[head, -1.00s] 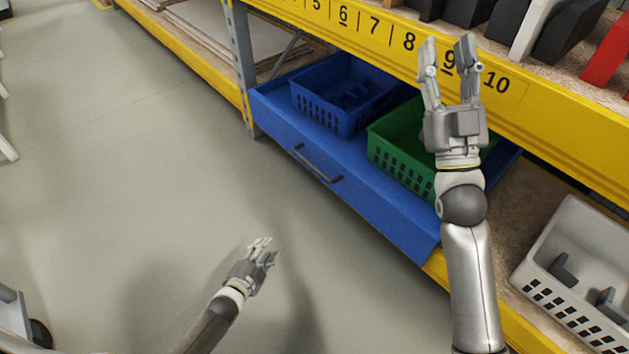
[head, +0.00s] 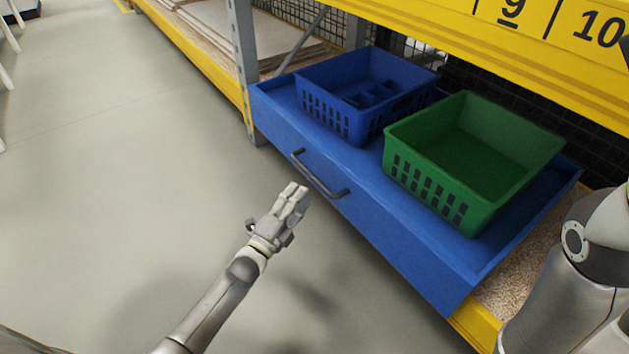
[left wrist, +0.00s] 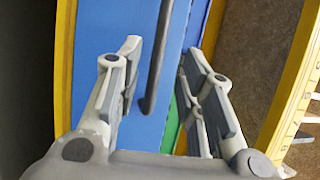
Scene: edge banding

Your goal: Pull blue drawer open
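The blue drawer (head: 400,240) sits in the lower level of the rack, with a dark bar handle (head: 320,176) on its front. My left gripper (head: 297,192) is just in front of the drawer, beside the handle's lower side in the head view, and looks apart from it. In the left wrist view the fingers of my left gripper (left wrist: 162,55) are spread open, with the handle (left wrist: 155,70) showing between them and the blue front (left wrist: 115,25) behind. My right gripper is out of view; only part of my right arm shows at the right edge.
A blue basket (head: 335,105) with dividers and an empty green basket (head: 425,180) stand in the drawer. A grey rack post (head: 241,65) is at its left end. A yellow beam (head: 480,45) runs above. The floor in front is clear.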

